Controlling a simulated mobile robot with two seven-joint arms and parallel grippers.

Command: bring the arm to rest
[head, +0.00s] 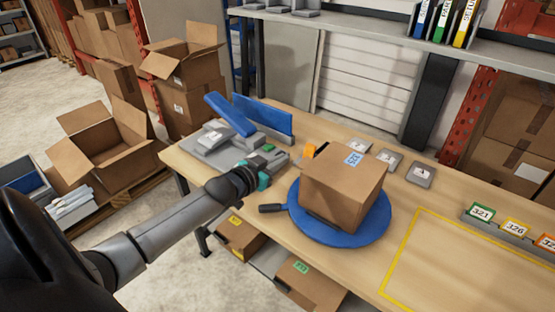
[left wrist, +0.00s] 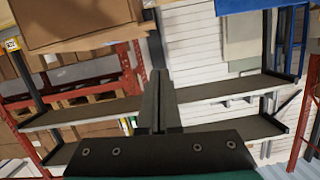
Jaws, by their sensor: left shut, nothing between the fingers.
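My left arm comes in from the left in the head view. My left gripper (head: 280,167) is over the workbench (head: 413,200), between the grey dispenser with blue parts and the cardboard box. In the left wrist view its two dark fingers (left wrist: 160,85) are together with nothing between them. The closed cardboard box (head: 342,188), with a blue-and-white label, sits on a round blue turntable (head: 375,232) with a dark handle. The gripper is beside the box at its left; whether they touch is hard to tell. My right gripper is not in view.
The grey-and-blue dispenser (head: 205,150) stands at the bench's left end. Small grey labelled units (head: 421,175) line the bench behind the box. A yellow outline (head: 397,258) marks clear bench at the right. Open cartons (head: 103,150) stand on the floor left. A shelf (head: 370,30) holds binders.

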